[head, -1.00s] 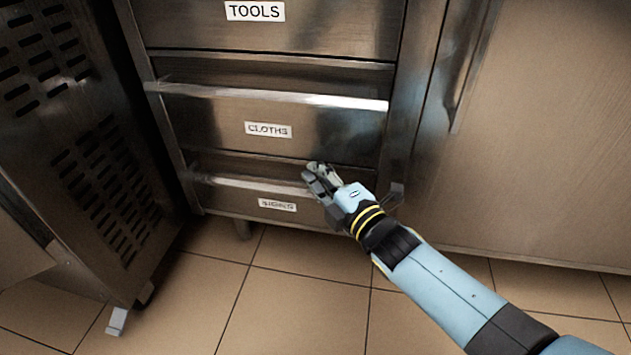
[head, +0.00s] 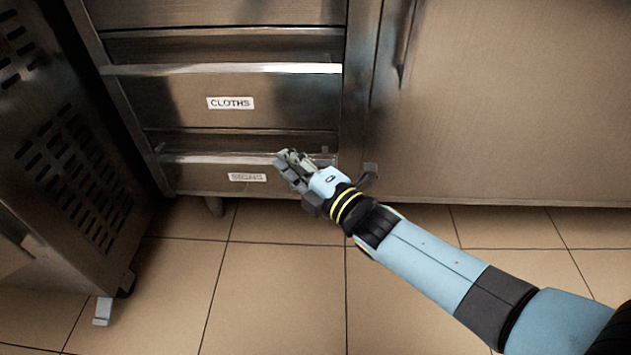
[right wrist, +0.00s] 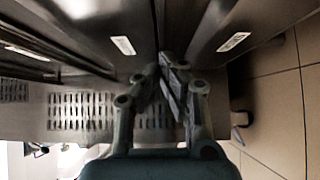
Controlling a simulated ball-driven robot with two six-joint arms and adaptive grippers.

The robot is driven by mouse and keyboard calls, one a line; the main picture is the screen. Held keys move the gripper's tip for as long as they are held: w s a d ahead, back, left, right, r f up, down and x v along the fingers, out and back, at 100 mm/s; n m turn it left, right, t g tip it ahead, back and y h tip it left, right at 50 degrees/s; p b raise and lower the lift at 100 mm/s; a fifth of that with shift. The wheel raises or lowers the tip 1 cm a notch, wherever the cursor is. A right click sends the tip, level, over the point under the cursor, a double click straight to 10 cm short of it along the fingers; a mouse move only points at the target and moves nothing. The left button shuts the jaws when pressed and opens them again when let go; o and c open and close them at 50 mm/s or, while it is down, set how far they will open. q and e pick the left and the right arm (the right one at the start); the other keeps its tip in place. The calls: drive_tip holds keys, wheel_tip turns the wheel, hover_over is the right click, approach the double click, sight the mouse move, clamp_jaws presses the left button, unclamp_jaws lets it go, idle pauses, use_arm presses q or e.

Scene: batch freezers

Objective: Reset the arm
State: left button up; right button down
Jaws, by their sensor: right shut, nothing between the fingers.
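My right gripper (head: 287,165) is at the right end of the lowest drawer (head: 200,178) in the head view. Its fingers are shut with nothing between them. From the head view I cannot tell whether it touches the drawer's bar handle (head: 190,159). In the right wrist view my shut fingers (right wrist: 168,66) point towards the steel drawer fronts, between two white labels. My left gripper is not in view.
The drawer labelled CLOTHS (head: 160,110) is above the lowest one. A vented steel cabinet (head: 75,225) stands at the left. A large steel door (head: 500,100) is at the right. The tiled floor (head: 280,285) in front is clear.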

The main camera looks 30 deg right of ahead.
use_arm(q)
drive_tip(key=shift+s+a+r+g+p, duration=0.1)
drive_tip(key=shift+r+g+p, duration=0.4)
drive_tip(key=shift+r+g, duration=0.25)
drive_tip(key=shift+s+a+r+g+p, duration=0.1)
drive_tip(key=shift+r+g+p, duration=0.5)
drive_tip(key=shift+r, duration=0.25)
use_arm(e)
drive_tip(key=s+d, duration=0.1)
drive_tip(key=s, duration=0.6)
drive_tip(key=shift+s+d, duration=0.15)
drive_tip(key=shift+s, duration=0.1)
